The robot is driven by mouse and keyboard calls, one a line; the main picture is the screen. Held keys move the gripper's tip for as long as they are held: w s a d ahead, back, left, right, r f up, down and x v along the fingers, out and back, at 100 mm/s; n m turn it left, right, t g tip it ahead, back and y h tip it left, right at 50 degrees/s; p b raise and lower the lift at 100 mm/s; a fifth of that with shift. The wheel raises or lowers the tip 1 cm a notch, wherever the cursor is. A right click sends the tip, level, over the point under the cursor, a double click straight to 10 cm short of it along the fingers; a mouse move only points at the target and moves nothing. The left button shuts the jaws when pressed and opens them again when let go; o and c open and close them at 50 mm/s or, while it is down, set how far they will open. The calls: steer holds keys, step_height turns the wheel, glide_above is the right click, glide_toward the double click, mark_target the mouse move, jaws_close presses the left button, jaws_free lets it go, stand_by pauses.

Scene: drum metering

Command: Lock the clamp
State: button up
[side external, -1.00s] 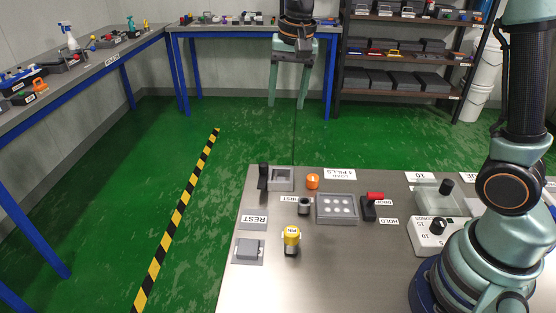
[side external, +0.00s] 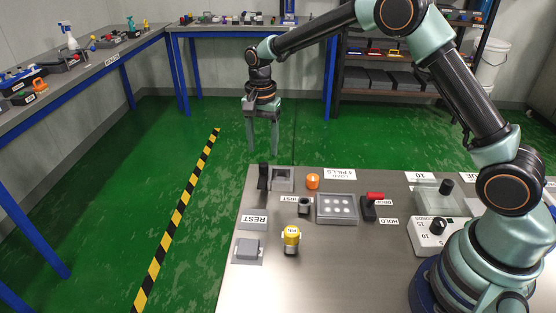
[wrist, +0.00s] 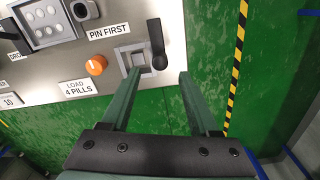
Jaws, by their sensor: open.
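A black upright lever (side external: 263,176) stands at the left of a grey square frame (side external: 283,180) at the far left corner of the table; this looks like the clamp, though no label names it. In the wrist view the lever (wrist: 157,42) stands beside the frame (wrist: 124,52), near the PIN FIRST label. My gripper (side external: 263,151) points down, open and empty, apparently above and beyond the table's far edge. In the wrist view its fingers (wrist: 160,76) are spread apart, and the left fingertip overlaps the frame's edge. The lever is not between the fingers.
The metal table (side external: 330,275) carries an orange knob (side external: 313,181), a grey tray with white pills (side external: 337,209), a red-handled lever (side external: 374,200), a small grey cup (side external: 304,206), a yellow-topped PIN piece (side external: 291,240) and a grey block (side external: 249,249). Green floor lies beyond the edge.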

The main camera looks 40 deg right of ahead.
mark_target(264, 163)
steer(key=shift+f, duration=2.6)
jaws_close()
